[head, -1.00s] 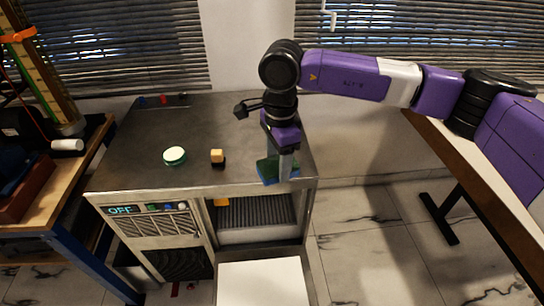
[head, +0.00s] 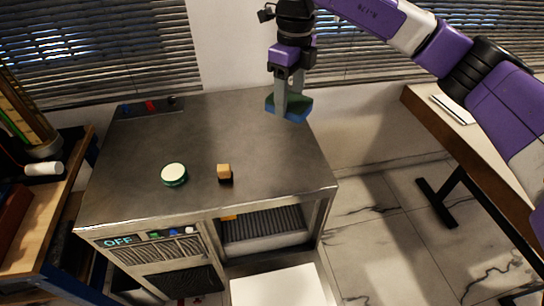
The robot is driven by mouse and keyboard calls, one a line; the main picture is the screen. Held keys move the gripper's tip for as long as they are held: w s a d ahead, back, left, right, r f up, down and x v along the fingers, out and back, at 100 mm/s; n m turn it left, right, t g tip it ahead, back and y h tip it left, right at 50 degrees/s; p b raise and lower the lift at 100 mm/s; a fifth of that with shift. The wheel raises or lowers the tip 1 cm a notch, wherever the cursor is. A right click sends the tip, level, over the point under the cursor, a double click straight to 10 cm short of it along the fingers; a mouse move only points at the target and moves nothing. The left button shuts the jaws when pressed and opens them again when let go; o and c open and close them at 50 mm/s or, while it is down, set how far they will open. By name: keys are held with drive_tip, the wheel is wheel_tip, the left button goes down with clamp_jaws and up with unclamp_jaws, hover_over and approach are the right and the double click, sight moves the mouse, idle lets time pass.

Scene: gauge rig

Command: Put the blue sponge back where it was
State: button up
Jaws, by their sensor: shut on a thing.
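The blue sponge (head: 297,112) has a green face and a blue face. My gripper (head: 289,105) is shut on it, pointing down. The sponge is at the back right part of the metal cabinet top (head: 130,165), near its right edge. It looks raised above the top, though the exact gap is hard to tell. The fingers cover part of the sponge.
A green-and-white round object (head: 174,174) and a small tan-and-black block (head: 224,173) stand on the cabinet top. Small red and blue items (head: 150,105) lie at its back left. The middle of the top is clear.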

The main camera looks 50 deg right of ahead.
sight(284, 166)
drive_tip(key=shift+w+f, duration=0.15)
drive_tip(key=shift+f, duration=0.2)
wheel_tip(284, 166, down, 19)
drive_tip(key=shift+f+p, duration=0.1)
drive_tip(key=shift+p, duration=0.75)
drive_tip(key=shift+f, duration=0.1)
drive_tip(key=o, duration=1.3)
